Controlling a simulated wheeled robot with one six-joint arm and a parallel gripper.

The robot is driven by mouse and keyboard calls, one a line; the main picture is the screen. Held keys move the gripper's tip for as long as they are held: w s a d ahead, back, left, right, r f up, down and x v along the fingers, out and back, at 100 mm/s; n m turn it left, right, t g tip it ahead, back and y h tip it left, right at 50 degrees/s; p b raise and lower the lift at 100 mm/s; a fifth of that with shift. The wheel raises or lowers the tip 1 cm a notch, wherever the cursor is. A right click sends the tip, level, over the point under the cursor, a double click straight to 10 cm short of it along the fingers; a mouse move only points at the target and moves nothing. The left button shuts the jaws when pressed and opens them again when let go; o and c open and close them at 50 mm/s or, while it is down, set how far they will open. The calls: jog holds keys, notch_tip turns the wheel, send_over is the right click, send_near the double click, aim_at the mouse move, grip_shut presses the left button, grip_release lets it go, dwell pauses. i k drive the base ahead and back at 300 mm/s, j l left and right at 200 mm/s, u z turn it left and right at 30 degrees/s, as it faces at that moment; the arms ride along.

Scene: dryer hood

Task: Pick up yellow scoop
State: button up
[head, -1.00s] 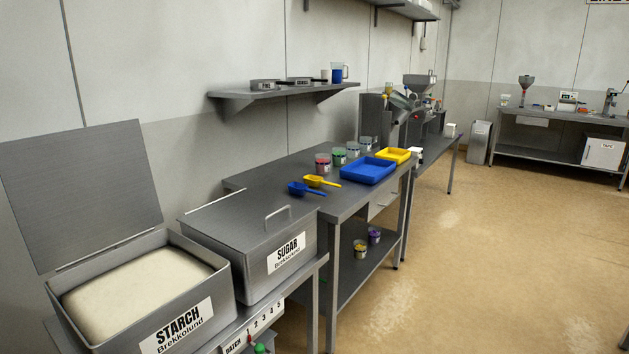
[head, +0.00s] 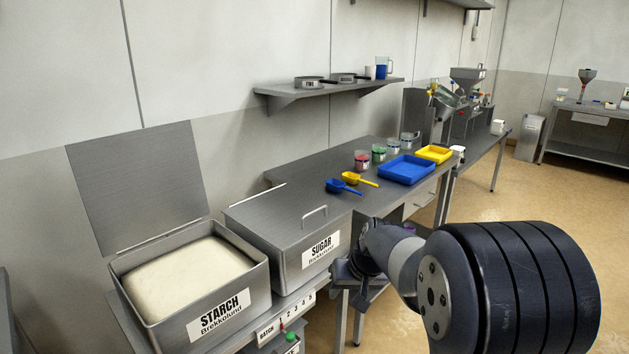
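The yellow scoop (head: 358,179) lies on the steel table, its handle pointing right, in the head view. A blue scoop (head: 343,187) lies just in front of it to the left, very close to it. My gripper (head: 352,284) is at the end of my arm, low in front of the sugar bin and the table, well apart from the scoop and nearer to me. The gripper is dark and small here, partly hidden by my own wrist, and I cannot make out its fingers.
An open starch bin (head: 190,290) and a lidded sugar bin (head: 290,230) stand at the left. A blue tray (head: 406,169), a yellow tray (head: 434,153) and several jars stand behind and right of the scoops. A shelf (head: 330,90) hangs above. The floor at right is clear.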

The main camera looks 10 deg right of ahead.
aim_at(352, 178)
jog(key=i+l+u, duration=0.5)
jog(key=l+u, duration=0.25)
jog(key=l, duration=0.2)
jog(key=i+l+u, duration=0.2)
jog(key=l, duration=0.2)
jog(key=i+l, duration=0.15)
jog(key=l, duration=0.35)
jog(key=i+l+u, duration=0.1)
jog(key=l, duration=0.4)
jog(key=i+l, duration=0.15)
jog(key=l, duration=0.35)
jog(key=i+l, duration=0.1)
jog(key=l, duration=0.4)
jog(key=i+l+u, duration=0.1)
jog(key=l, duration=0.4)
jog(key=i+l, duration=0.1)
jog(key=l, duration=0.4)
jog(key=i+l, duration=0.1)
jog(key=l, duration=0.4)
jog(key=i+u, duration=0.05)
